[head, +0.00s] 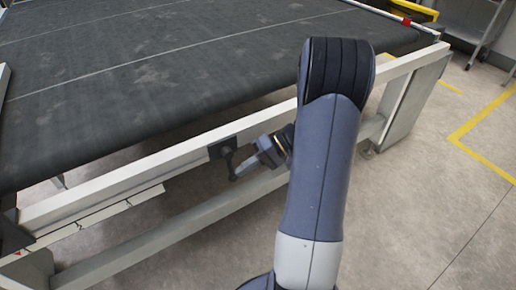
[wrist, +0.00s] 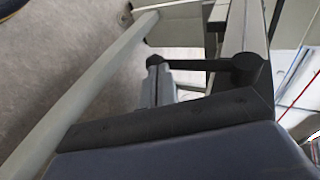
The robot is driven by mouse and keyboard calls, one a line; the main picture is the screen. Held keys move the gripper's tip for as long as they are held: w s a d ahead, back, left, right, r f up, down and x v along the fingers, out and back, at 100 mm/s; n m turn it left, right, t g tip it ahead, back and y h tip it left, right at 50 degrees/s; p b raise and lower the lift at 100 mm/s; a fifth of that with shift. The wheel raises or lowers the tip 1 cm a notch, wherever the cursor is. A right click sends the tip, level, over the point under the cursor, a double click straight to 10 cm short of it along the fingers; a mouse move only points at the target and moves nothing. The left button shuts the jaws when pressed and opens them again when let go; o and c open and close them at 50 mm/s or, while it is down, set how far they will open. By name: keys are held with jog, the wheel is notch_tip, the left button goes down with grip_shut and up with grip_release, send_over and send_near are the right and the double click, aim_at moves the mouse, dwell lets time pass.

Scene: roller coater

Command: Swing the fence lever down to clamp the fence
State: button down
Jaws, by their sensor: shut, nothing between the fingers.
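The fence lever (head: 229,163) is a short dark arm on a dark bracket (head: 221,148), fixed to the pale side rail of the conveyor. In the head view it points downward from the bracket to a rounded end. In the wrist view the lever (wrist: 205,65) runs across from its dark pivot block (wrist: 250,70) at right to the rounded knob (wrist: 153,61) at left. My gripper (head: 244,171) is shut and empty, with its fingertips right by the knob. The fingers also show in the wrist view (wrist: 156,78). I cannot tell whether they touch the knob.
The wide dark conveyor belt (head: 150,80) lies behind the pale rail (head: 110,190). A lower pale beam (head: 165,232) runs beneath it, with a leg (head: 408,100) at right. Concrete floor (head: 430,200) with yellow lines is open at right.

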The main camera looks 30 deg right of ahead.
jog(key=shift+a+f, duration=0.25)
jog(key=shift+a, duration=0.2)
dwell(0.4)
